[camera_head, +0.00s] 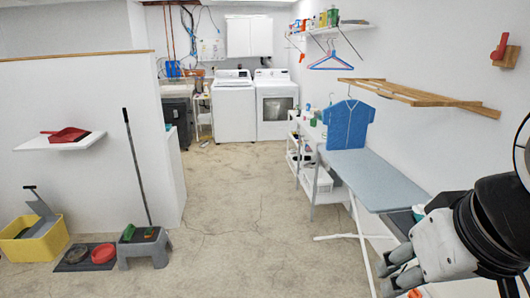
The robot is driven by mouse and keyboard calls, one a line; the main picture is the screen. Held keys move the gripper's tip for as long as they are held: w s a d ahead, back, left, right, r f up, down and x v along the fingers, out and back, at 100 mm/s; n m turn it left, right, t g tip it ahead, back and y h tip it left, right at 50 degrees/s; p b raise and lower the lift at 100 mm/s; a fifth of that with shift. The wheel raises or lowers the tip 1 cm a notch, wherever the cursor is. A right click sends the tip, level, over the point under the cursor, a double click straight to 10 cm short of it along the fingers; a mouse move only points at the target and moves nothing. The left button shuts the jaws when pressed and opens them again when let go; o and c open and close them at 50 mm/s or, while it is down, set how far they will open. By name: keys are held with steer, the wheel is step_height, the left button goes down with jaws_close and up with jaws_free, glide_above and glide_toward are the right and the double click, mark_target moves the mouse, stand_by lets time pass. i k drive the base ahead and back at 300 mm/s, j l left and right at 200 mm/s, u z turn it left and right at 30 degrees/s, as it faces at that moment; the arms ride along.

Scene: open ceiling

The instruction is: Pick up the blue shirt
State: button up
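The blue shirt (348,124) stands upright and spread out near the right wall, at the far end of the blue-grey ironing board (378,176). I cannot tell whether it touches the board or hangs just behind it. My gripper (389,276) is at the bottom right, in front of and below the near end of the board, well apart from the shirt. Its grey fingers point left. Nothing is seen held, but I cannot tell how far apart the fingers are.
A wooden drying rack (410,93) juts from the right wall above the board. Blue and pink hangers (331,62) hang under a shelf (335,30). A white cart (318,180) stands left of the board. The middle floor (240,200) is clear. A grey stool (144,248) stands left.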

mark_target(347, 121)
steer(key=i, duration=1.85)
steer(key=i+z, duration=0.2)
steer(key=i, duration=0.35)
steer(key=i+j+z, duration=0.25)
steer(key=i, duration=0.3)
steer(key=i+j+z, duration=0.2)
steer(key=i, duration=0.3)
steer(key=i+j+z, duration=0.35)
steer(key=i+l, duration=0.05)
